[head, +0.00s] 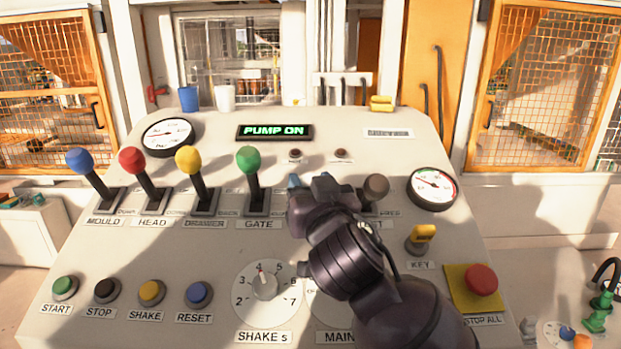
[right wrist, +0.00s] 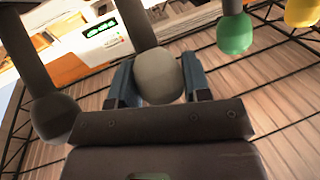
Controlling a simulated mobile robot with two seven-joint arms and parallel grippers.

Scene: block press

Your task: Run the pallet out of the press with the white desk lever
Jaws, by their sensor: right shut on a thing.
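My right gripper (head: 309,183) is over the desk, between the green lever and the brown-knobbed lever. It hides the white lever in the head view. In the right wrist view the white lever's round knob (right wrist: 158,77) sits between the two blue fingers, which are shut on it. The press area shows through a window (head: 250,62) behind the desk; I cannot make out a pallet there. My left gripper is not in view.
Close by stand the green GATE lever (head: 249,163) and the brown-knobbed lever (head: 375,190). Blue, red and yellow levers stand further left. The display (head: 275,131) reads PUMP ON. A red STOP ALL button (head: 480,281) is at the right. Buttons and a dial line the front.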

